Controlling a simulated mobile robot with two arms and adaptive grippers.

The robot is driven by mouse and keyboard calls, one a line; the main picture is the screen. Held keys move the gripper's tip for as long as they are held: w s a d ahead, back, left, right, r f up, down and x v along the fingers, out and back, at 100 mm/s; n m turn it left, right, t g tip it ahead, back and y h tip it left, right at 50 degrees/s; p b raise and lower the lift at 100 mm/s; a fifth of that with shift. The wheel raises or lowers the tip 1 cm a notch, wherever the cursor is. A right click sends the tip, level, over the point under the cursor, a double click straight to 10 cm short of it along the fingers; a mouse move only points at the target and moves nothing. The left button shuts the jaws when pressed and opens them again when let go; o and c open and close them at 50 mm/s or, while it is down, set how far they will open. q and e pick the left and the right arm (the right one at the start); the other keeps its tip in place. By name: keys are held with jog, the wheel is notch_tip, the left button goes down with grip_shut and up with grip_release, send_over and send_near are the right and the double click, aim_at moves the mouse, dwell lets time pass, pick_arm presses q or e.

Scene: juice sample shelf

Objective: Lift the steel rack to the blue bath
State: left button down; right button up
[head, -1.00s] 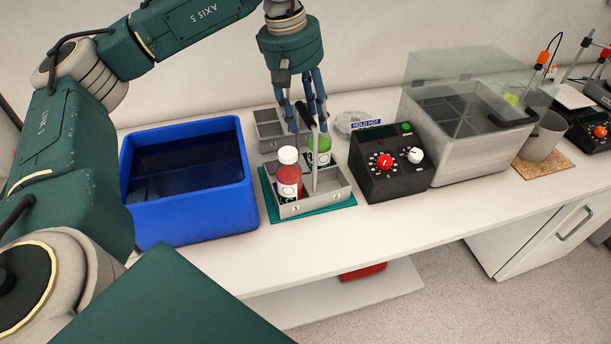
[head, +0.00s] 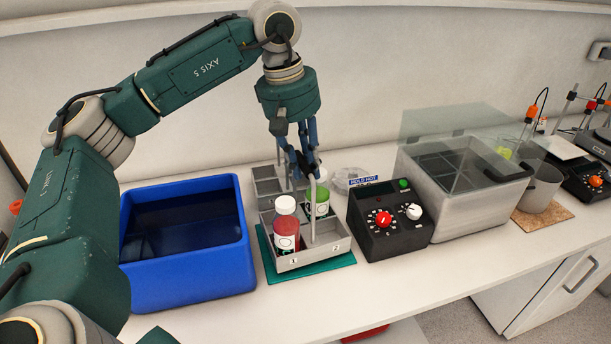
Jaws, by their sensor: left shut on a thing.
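The steel rack (head: 315,258) stands on a teal mat (head: 345,262), with compartments marked 1 and 2. A white-capped red bottle (head: 287,232) stands in compartment 1 and a green bottle (head: 321,200) in the other. My left gripper (head: 310,172) points down above the rack and is shut on the top of its upright handle (head: 313,215). The fingers partly hide the green bottle. The blue bath (head: 192,280) is left of the rack, open at the top, with dark liquid inside. My right gripper is out of view.
A black control box (head: 390,240) with red and white knobs is close on the right, beside a steel bath (head: 455,205) with a clear raised lid. Narrow counter lies free in front.

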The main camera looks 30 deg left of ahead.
pick_arm(q)
notch_tip(320, 180, up, 9)
jog(key=shift+d+f+b, duration=0.1)
jog(key=shift+f+b, duration=0.1)
jog(key=shift+b, duration=0.15)
notch_tip(320, 180, up, 9)
jog(key=p, duration=0.3)
jog(key=shift+r, duration=0.1)
jog(key=shift+p, duration=0.3)
jog(key=shift+s, duration=0.1)
